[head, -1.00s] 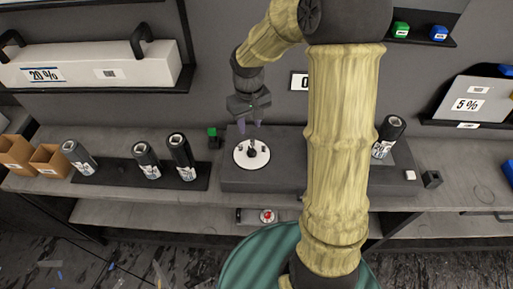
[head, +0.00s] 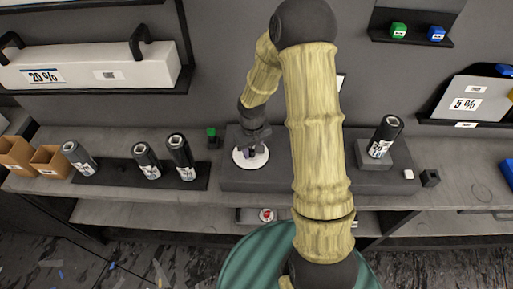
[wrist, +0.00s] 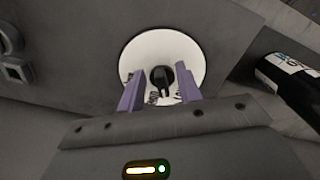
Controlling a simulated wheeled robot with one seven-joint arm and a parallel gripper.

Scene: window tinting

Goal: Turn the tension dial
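The tension dial is a round white plate with a black knob at its centre. In the head view the dial plate (head: 239,160) sits on the dark raised block on the bench, partly hidden by my gripper (head: 250,152). In the wrist view the black knob (wrist: 162,79) stands at the middle of the white plate (wrist: 165,45). My gripper (wrist: 160,94) is open, with one purple finger on each side of the knob. Gaps show between the fingers and the knob, and nothing is held. Small dark marks on the plate are partly hidden by the fingers.
Another canister (head: 384,137) stands on the block's right. A small green-topped block (head: 212,135) is just left of the dial. A red button (head: 267,214) is below.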

